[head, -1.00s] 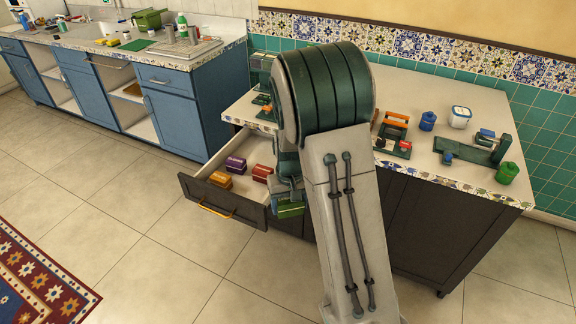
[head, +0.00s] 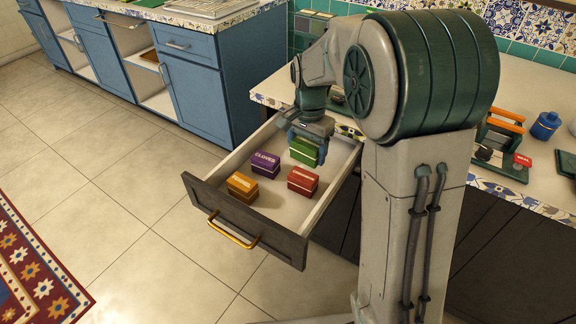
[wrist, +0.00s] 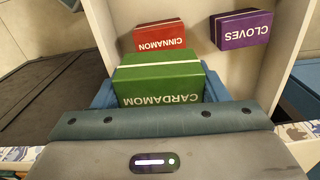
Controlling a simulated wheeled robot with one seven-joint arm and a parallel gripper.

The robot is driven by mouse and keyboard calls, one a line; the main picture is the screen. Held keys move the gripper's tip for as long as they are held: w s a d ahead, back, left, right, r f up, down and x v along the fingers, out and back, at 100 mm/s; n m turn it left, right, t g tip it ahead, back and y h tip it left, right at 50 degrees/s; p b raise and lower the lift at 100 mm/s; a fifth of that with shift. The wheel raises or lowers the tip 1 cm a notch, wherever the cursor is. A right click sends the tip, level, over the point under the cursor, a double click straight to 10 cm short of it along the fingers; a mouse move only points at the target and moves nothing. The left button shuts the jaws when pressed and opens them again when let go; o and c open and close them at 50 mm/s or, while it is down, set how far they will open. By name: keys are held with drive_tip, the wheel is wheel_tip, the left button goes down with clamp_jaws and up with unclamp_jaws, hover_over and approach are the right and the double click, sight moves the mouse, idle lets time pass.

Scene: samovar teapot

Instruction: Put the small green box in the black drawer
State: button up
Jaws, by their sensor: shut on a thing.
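The small green box (head: 304,153), labelled CARDAMOM, is held by my gripper (head: 305,137). In the wrist view the green box (wrist: 160,85) sits between the blue fingers, which are shut on it. The black drawer (head: 245,222) is pulled open, with a pale inside and a gold handle. The green box is within the drawer's outline, toward its back; I cannot tell whether it touches the drawer floor. The fingertips are partly hidden behind the box.
A purple CLOVES box (head: 265,164), a red CINNAMON box (head: 302,180) and an orange box (head: 242,188) stand in the drawer. The counter (head: 500,190) holds several items at right. A blue cabinet (head: 184,95) stands at left.

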drive_tip(key=shift+w+a+f, duration=0.15)
drive_tip(key=shift+a, duration=0.05)
drive_tip(key=b, duration=0.3)
hover_over(282, 216)
wheel_tip(282, 216, down, 7)
drive_tip(key=shift+w+r, duration=0.15)
drive_tip(key=shift+r, duration=0.05)
drive_tip(key=shift+f+b, duration=0.55)
drive_tip(key=shift+f, duration=1.45)
drive_tip(key=shift+f, duration=0.1)
drive_tip(key=o, duration=1)
